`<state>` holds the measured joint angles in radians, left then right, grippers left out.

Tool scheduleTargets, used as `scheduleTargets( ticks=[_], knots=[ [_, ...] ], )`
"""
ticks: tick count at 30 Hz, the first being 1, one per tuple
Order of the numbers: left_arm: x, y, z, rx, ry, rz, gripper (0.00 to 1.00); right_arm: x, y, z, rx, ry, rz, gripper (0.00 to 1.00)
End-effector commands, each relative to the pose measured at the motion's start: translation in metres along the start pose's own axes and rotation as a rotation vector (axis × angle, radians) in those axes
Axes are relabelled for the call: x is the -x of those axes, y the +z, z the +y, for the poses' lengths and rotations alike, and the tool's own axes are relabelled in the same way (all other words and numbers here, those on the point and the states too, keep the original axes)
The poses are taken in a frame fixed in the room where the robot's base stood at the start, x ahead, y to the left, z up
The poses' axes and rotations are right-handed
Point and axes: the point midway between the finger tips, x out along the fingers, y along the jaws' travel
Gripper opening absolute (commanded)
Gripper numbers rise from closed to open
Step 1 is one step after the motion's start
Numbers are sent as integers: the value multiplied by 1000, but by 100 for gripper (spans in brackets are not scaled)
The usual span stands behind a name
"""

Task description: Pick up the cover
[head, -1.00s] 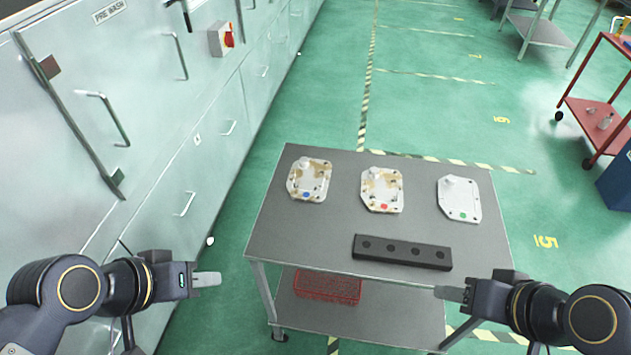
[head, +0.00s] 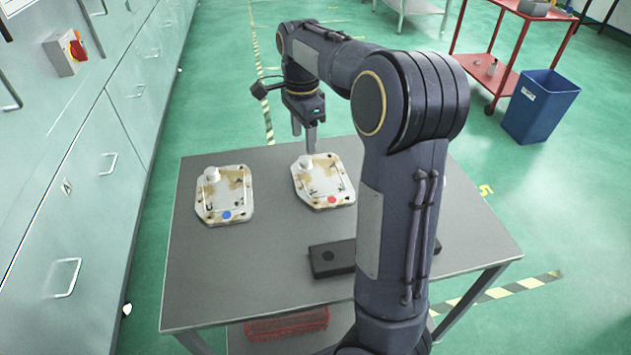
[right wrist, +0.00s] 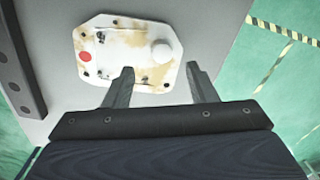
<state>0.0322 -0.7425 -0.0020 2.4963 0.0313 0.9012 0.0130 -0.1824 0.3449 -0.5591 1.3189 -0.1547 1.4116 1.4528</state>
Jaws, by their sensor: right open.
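A white cover with brown stains and a red dot (head: 325,186) lies on the grey table, in the middle of the head view. It also shows in the right wrist view (right wrist: 125,50), with a raised round knob. A similar stained cover with a blue dot (head: 223,196) lies to its left. The third cover is hidden behind my right arm, apart from a possible sliver. My right gripper (head: 304,146) is open and points down above the knob end of the red-dot cover. In the right wrist view its fingers (right wrist: 160,85) are spread and empty. My left gripper is out of view.
A black block with holes (head: 332,258) lies on the table (head: 255,270), partly behind my right arm. A red basket (head: 287,325) is on the shelf below. A blue bin (head: 540,107) and red trolley (head: 500,72) stand beyond. Grey cabinets line the left.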

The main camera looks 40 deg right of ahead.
Motion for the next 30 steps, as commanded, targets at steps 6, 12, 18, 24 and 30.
scheduleTargets(
  ticks=[6,12,18,24,30],
  knots=[
    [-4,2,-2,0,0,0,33,-27,-1,-1,2,1,-3,52],
    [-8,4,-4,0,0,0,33,-56,-2,-3,4,0,-3,52],
    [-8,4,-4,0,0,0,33,-63,-2,-4,5,-4,-4,52],
    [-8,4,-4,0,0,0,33,-63,-2,-3,5,-3,-4,43],
    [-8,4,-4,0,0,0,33,-63,-2,-3,5,-3,-4,16]
  ],
)
